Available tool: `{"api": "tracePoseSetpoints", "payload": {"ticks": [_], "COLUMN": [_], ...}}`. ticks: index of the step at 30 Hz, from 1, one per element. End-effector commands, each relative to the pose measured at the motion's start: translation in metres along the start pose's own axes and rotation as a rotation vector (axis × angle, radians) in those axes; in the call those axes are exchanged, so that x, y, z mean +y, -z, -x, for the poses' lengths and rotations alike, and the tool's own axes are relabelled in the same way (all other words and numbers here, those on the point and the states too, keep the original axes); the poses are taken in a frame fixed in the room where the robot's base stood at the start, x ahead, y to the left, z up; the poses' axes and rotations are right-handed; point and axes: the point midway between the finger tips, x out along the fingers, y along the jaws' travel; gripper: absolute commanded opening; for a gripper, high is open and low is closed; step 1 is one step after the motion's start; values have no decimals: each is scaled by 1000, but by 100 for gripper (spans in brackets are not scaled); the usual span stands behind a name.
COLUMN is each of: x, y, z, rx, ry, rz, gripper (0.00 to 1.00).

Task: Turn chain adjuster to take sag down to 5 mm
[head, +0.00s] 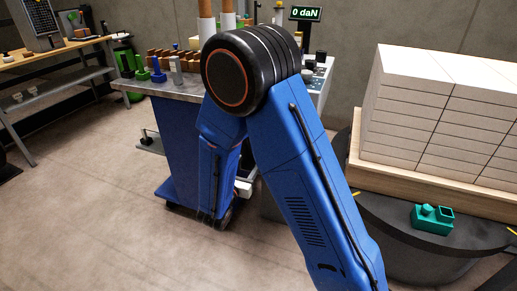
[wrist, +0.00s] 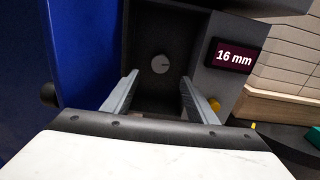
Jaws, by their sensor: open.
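The chain adjuster (wrist: 160,64) shows in the wrist view as a small round grey knob with a dark line pointing right. It sits inside a dark recessed box. A display (wrist: 234,57) to the right of the box reads 16 mm. My gripper (wrist: 159,80) is open, with one finger to the left of the knob and one to the right, both apart from it. The knob appears beyond the fingertips, with nothing between the fingers. In the head view my arm hides the adjuster, and I cannot make out the gripper there.
The dark box walls (wrist: 208,65) stand close around the fingers. Stacked reams (head: 435,115) stand on a wooden pallet (head: 470,195) at right. A bench (head: 165,88) with small parts is behind my arm.

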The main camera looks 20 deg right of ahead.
Motion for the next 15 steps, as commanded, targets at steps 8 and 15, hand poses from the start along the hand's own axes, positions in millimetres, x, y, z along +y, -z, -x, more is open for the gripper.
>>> {"api": "tracePoseSetpoints", "payload": {"ticks": [8, 15], "x": [-1, -1], "y": [0, 0], "z": [-43, -80], "rx": [0, 0], "ry": [4, 4], "rz": [-1, 0], "gripper": [53, 53]}}
